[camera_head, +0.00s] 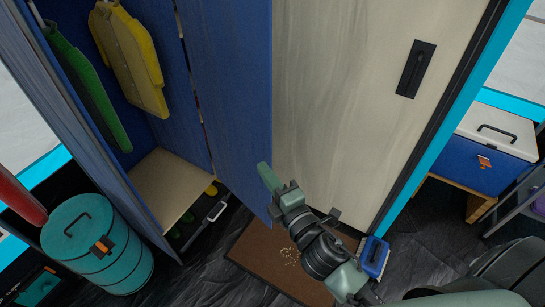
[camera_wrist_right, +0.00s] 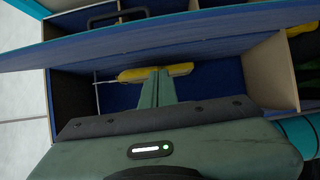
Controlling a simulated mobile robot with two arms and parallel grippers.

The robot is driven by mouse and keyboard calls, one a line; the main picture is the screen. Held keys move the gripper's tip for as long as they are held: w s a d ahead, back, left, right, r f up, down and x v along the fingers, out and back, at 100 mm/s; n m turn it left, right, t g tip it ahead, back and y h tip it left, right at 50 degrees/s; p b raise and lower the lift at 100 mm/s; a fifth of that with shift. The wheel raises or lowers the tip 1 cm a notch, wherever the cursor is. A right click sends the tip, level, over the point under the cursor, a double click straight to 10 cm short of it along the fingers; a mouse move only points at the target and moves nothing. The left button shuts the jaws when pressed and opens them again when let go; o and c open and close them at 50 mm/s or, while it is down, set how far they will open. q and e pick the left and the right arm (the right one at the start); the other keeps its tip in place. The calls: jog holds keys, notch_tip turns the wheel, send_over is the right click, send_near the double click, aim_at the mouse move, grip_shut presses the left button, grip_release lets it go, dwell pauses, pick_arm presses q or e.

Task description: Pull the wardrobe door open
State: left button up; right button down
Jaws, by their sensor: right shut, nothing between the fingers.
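The wardrobe stands open on its left side, showing a blue interior with a yellow jacket (camera_head: 130,55) and a green garment (camera_head: 90,85). A blue panel (camera_head: 232,90) borders the opening on the right. Beside it is a cream wardrobe door (camera_head: 340,110) with a dark handle (camera_head: 416,68). My right gripper (camera_head: 268,178) is shut and empty, in front of the lower end of the blue and cream panels and well below the handle. Contact is unclear. In the right wrist view its fingers (camera_wrist_right: 158,88) are together, pointing toward the compartment. My left gripper is not in view.
A teal barrel (camera_head: 97,243) stands at the lower left. A brown mat (camera_head: 265,258) lies on the dark floor below the door. A blue box with a white lid (camera_head: 490,160) is at the right.

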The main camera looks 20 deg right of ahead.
aim_at(259, 140)
jog(key=w, duration=0.3)
jog(key=w+d+p, duration=0.1)
jog(key=w, duration=0.3)
jog(key=w+d+p, duration=0.1)
jog(key=w, duration=0.3)
jog(key=shift+w, duration=0.1)
